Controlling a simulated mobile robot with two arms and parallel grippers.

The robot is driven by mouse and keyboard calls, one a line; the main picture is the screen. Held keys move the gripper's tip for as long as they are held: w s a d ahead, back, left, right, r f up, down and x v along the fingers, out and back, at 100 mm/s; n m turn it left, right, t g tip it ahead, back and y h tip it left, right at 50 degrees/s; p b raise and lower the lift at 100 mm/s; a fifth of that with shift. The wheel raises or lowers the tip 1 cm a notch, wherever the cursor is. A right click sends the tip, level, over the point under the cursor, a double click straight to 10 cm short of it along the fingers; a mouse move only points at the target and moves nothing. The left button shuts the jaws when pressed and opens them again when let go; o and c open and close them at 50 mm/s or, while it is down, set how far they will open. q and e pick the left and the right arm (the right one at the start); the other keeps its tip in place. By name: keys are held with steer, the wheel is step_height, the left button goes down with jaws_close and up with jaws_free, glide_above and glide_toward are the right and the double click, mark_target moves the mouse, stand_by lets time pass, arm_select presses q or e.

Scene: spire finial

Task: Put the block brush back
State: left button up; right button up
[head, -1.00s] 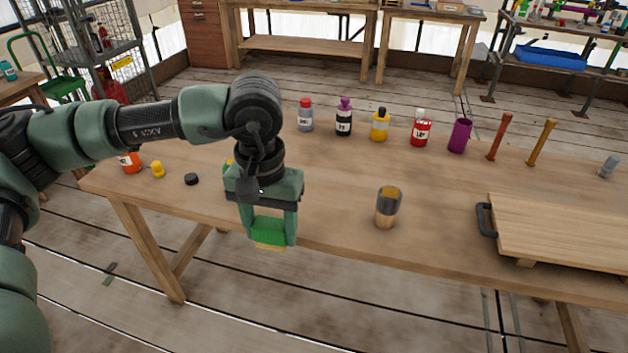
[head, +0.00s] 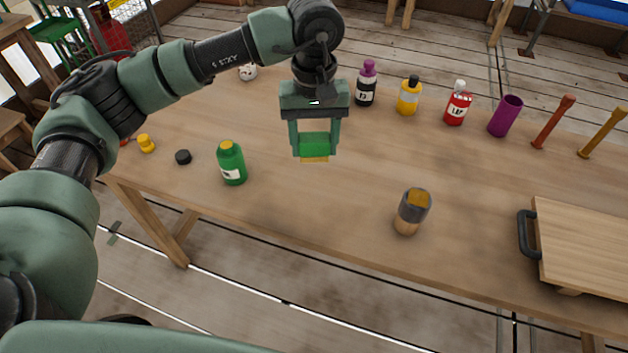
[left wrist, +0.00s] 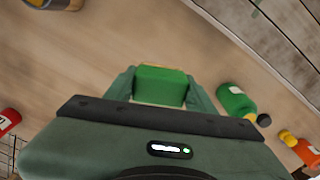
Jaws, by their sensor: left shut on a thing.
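The block brush (head: 316,145) has a green block with a yellow underside. My left gripper (head: 315,150) is shut on its green block, and the yellow side faces down. It hangs above the table, right of a green bottle (head: 231,164) and left of a dark-and-wood cylinder with a yellow top (head: 411,213). The left wrist view also shows the brush (left wrist: 160,87) between the two fingers, with the green bottle (left wrist: 234,102) to its right. I cannot tell the exact gap between brush and table. My right gripper is not in view.
Along the table's (head: 300,225) back stand a black bottle (head: 365,90), a yellow bottle (head: 408,98), a red bottle (head: 458,106) and a purple cup (head: 505,116). A wooden board with a black handle (head: 590,245) lies at right. The table middle is clear.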

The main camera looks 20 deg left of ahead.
arm_select(q)
step_height(320, 180, down, 8)
steer(key=shift+w+r+p, duration=0.1)
steer(key=shift+w+p, duration=0.05)
steer(key=shift+p, duration=0.3)
steer(key=shift+f, duration=0.6)
step_height(320, 180, down, 3)
steer(key=shift+f+p, duration=0.15)
steer(key=shift+p, duration=0.2)
steer(key=shift+f, duration=0.4)
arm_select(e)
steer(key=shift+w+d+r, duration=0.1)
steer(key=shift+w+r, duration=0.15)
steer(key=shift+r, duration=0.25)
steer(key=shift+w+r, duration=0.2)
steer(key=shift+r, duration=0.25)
arm_select(q)
steer(key=shift+f, duration=0.15)
steer(key=o, duration=1.2)
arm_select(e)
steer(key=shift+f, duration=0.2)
